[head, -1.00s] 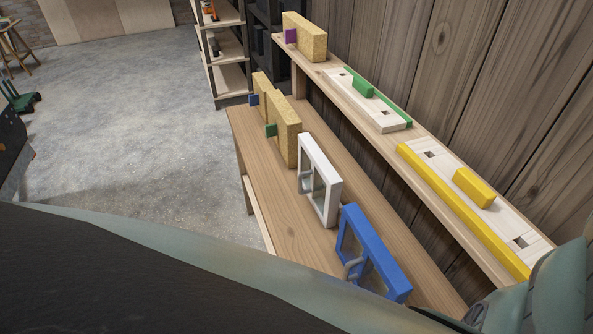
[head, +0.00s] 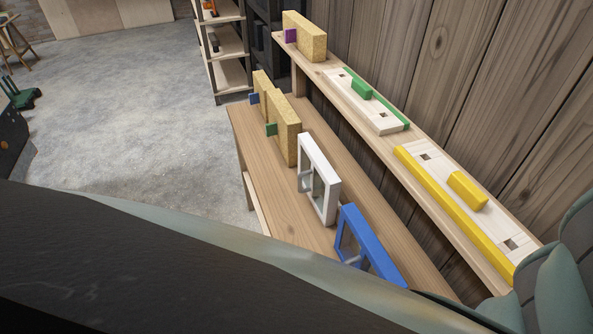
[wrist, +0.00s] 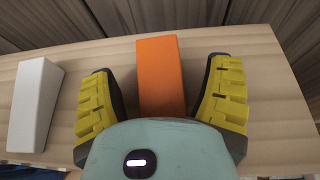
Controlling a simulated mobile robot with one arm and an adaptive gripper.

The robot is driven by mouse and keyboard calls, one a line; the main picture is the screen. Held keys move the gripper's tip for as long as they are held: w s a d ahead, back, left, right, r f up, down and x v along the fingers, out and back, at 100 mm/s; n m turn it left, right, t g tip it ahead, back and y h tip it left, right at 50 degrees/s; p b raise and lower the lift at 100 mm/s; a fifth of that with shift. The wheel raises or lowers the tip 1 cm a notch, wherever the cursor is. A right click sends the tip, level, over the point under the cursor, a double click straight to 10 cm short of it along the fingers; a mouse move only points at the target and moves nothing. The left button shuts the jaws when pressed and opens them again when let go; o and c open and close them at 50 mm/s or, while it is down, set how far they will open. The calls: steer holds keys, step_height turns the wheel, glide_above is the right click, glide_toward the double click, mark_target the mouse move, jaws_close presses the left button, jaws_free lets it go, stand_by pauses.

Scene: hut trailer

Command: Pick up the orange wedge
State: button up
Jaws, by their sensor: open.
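The orange wedge (wrist: 160,72) shows in the wrist view as a long orange block lying on a wooden surface (wrist: 265,75). My gripper (wrist: 161,92) is open, with its two yellow ribbed fingers on either side of the wedge's near part. Wood shows between the wedge and each finger. The body of my gripper hides the wedge's near end. In the head view the wedge and the gripper cannot be seen; my own arm covers the lower part of that picture.
A white block (wrist: 36,103) lies left of the gripper in the wrist view. The head view shows a bench (head: 265,185) with a white frame (head: 328,200) and a blue frame (head: 372,245), and an upper shelf (head: 425,200) along the wooden wall.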

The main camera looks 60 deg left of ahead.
steer(key=shift+w, duration=0.15)
steer(key=shift+c, duration=0.4)
steer(key=c, duration=1.2)
